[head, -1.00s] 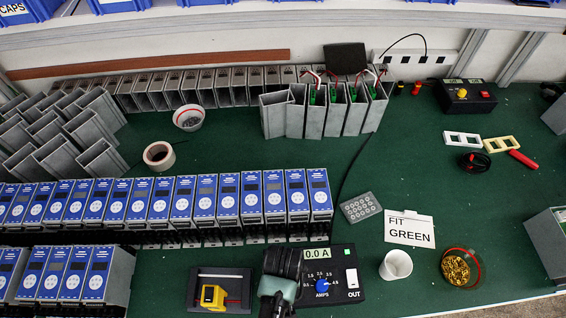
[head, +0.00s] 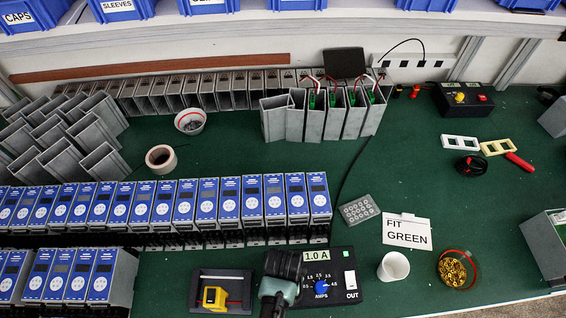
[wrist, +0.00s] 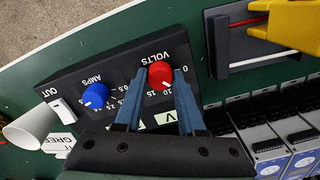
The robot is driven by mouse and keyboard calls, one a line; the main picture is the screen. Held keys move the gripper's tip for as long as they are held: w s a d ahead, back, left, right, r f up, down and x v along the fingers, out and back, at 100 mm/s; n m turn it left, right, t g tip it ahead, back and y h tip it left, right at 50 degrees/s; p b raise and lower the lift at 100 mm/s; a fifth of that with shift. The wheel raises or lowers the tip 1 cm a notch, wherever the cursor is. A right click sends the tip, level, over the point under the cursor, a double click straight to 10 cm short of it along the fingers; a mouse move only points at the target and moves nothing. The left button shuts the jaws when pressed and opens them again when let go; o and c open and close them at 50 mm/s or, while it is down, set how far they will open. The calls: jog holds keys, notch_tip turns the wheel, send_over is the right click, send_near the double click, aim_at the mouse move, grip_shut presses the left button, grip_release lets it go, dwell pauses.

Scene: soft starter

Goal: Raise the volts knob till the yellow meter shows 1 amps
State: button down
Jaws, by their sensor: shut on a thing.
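A black power supply (head: 338,258) stands at the front of the bench. Its display (head: 318,256) reads 1.0 A in the head view. Its red volts knob (wrist: 160,73) sits between the fingertips of my gripper (wrist: 160,84), which is shut on it. In the head view my gripper hides this knob. The blue amps knob (wrist: 96,95) is beside it, apart from my fingers. A yellow device (head: 214,297), possibly the yellow meter, sits on a black frame with a red wire left of the supply. I cannot read a figure on it.
A white cup (head: 393,267) and a bowl of brass parts (head: 456,268) stand right of the supply. A row of blue-faced starter units (head: 228,200) stands behind and left. Green mat (head: 400,150) is clear farther back.

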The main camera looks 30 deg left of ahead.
jog(key=shift+w, duration=0.1)
jog(key=c, duration=0.5)
grip_release()
notch_tip(320, 180, up, 13)
jog(key=b, duration=0.1)
jog(key=shift+b, duration=0.35)
